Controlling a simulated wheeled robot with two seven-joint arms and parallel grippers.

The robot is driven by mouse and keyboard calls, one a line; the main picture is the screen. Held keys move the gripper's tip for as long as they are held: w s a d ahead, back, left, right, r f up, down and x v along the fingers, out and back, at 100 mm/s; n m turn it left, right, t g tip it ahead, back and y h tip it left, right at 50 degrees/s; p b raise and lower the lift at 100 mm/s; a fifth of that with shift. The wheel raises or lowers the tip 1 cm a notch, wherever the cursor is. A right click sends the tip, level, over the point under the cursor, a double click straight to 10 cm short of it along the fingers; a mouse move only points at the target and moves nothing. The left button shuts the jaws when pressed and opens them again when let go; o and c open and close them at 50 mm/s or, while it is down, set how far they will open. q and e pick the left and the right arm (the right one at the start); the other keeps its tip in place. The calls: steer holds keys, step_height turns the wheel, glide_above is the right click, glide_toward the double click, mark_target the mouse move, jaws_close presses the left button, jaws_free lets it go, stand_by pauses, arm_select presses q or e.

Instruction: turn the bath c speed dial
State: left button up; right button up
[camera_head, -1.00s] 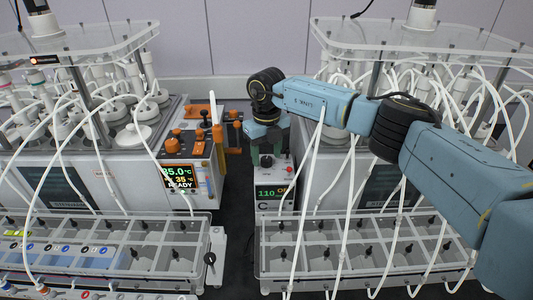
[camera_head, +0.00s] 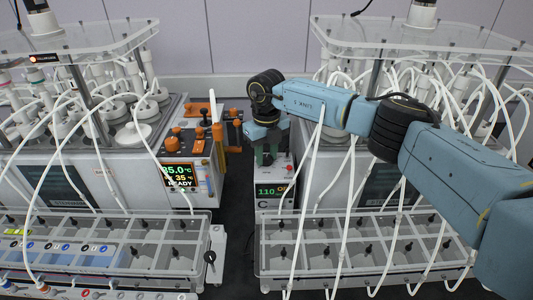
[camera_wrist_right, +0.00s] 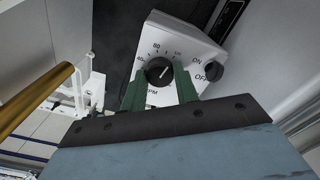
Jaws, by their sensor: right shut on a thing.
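The bath c speed dial (camera_wrist_right: 158,72) is a round black knob with a white pointer line, on the sloped white face of a control box (camera_wrist_right: 205,55). A scale with numbers and partly hidden "RPM" lettering surrounds it. In the head view the same box (camera_head: 275,203) carries a "C" and a green display (camera_head: 271,191) reading 110, its right end unclear. My right gripper (camera_wrist_right: 160,79) has its green fingers on either side of the dial, closed on it. In the head view the right gripper (camera_head: 266,157) covers the dial. My left gripper is not in view.
White tubes (camera_head: 320,160) hang close to my right arm. A brass-coloured rod (camera_wrist_right: 35,100) is at the left of the wrist view. An orange-fitted unit (camera_head: 185,150) stands to the left, across a dark gap.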

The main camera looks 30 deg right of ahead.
mark_target(266, 157)
steer(key=n+b, duration=0.1)
steer(key=n, duration=0.4)
steer(key=shift+b, duration=0.35)
steer(key=n+b, duration=0.1)
steer(key=n, duration=0.4)
steer(key=shift+r, duration=0.1)
steer(key=shift+n, duration=0.3)
steer(key=shift+w, duration=0.1)
steer(key=o, duration=1)
step_height(266, 157, up, 13)
steer(key=shift+r+b, duration=0.15)
steer(key=shift+b, duration=0.4)
